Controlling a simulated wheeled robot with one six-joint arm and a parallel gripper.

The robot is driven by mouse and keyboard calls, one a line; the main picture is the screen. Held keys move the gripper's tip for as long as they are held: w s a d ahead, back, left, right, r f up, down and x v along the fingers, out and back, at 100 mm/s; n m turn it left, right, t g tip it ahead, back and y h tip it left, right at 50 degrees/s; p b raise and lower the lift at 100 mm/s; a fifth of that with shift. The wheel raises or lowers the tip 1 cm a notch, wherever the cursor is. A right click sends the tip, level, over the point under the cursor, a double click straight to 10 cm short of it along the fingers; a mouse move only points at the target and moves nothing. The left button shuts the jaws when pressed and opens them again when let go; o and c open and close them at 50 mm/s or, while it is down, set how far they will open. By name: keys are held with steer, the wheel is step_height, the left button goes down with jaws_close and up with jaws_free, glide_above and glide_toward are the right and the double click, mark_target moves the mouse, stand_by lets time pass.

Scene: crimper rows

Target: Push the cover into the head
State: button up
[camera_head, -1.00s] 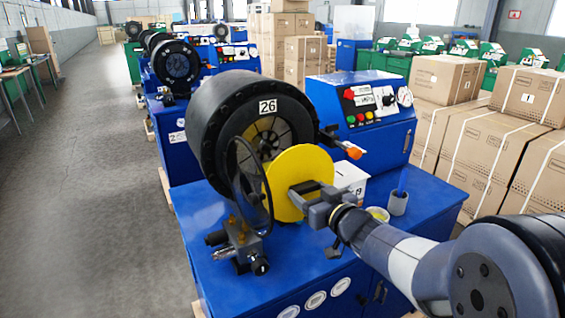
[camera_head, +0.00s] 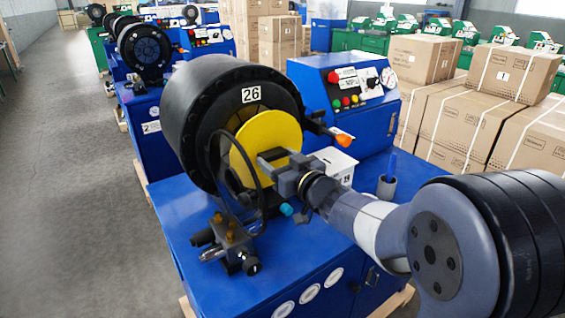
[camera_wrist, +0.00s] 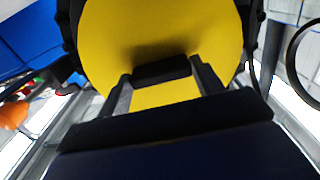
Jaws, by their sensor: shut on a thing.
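The cover is a yellow disc (camera_head: 265,137) upright in front of the round opening of the black crimper head (camera_head: 215,105), which bears the number 26. It also fills the upper wrist view (camera_wrist: 160,30), with the black head rim (camera_wrist: 70,22) behind its edges. My gripper (camera_head: 268,161) is shut on the dark block-like handle (camera_wrist: 162,70) at the middle of the cover. The cover hides much of the opening; a dark part of the opening shows to its left. I cannot tell whether its edge touches the head or has entered it.
A looped black hose and metal valve fitting (camera_head: 232,244) stand before the head at left. An orange-tipped lever (camera_head: 342,138) sticks out right. A white box (camera_head: 336,165) and grey cup (camera_head: 386,187) stand on the blue bench (camera_head: 305,236). Cartons (camera_head: 470,120) stack at right.

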mark_target(269, 150)
steer(key=shift+x, duration=2.05)
steer(key=shift+p+x, duration=0.35)
steer(key=shift+x, duration=0.95)
steer(key=o, duration=1.5)
steer(key=b+v, duration=0.1)
steer(key=v, duration=0.9)
steer(key=shift+s+d, duration=0.25)
steer(key=shift+s, duration=0.05)
